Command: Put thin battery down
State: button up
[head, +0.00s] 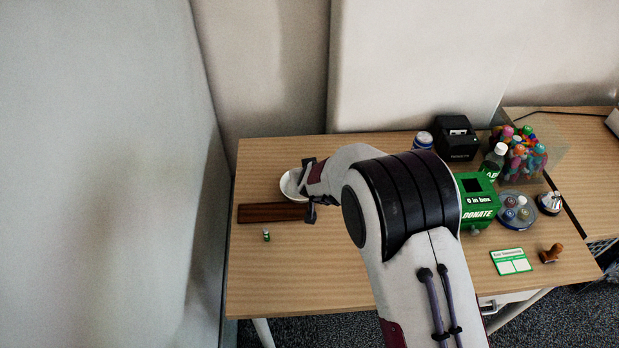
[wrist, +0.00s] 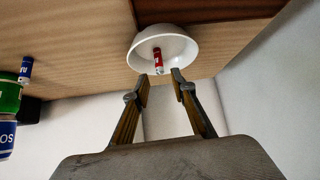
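A white bowl (head: 288,186) stands on the table, partly hidden behind my gripper in the head view. The bowl also shows at the top of the wrist view (wrist: 178,48). A thin red battery (wrist: 157,58) with a pale end shows at the bowl, apparently resting inside it. My gripper (head: 306,187) is at the bowl's right side in the head view. In the wrist view its fingers (wrist: 160,78) are spread, with a gap on both sides of the battery. A small green-and-white battery (head: 266,235) stands on the table in front.
A dark wooden tray (head: 262,213) lies just in front of the bowl. A green donate box (head: 477,204), a black printer (head: 457,140), a clear round dish (head: 517,212) and a wooden stamp (head: 551,253) are on the right. The front left of the table is mostly clear.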

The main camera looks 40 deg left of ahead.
jog(key=v, duration=1)
dwell(0.4)
jog(key=shift+d+r, duration=0.1)
dwell(0.5)
jog(key=w+d+r+m, duration=0.1)
jog(key=w+d+r, duration=0.1)
jog(key=d+r, duration=0.45)
jog(key=w+d+r+m, duration=0.1)
jog(key=w+d+r, duration=0.2)
jog(key=d+r, duration=0.3)
jog(key=s+d+r+m+h, duration=0.1)
jog(key=d+r, duration=0.3)
jog(key=d, duration=0.5)
jog(key=s+d+r+m+h, duration=0.1)
jog(key=d+r, duration=0.2)
jog(key=d, duration=0.6)
jog(key=s+d+r+m+h, duration=0.1)
jog(key=s+d+m+h, duration=0.1)
jog(key=s+d, duration=0.7)
jog(key=s+d+r+m+h, duration=0.1)
jog(key=s+d+m, duration=0.3)
jog(key=s+d, duration=0.6)
jog(key=d+h, duration=0.1)
jog(key=d, duration=0.6)
jog(key=shift+s+d+h, duration=0.25)
jog(key=shift+d+h, duration=0.15)
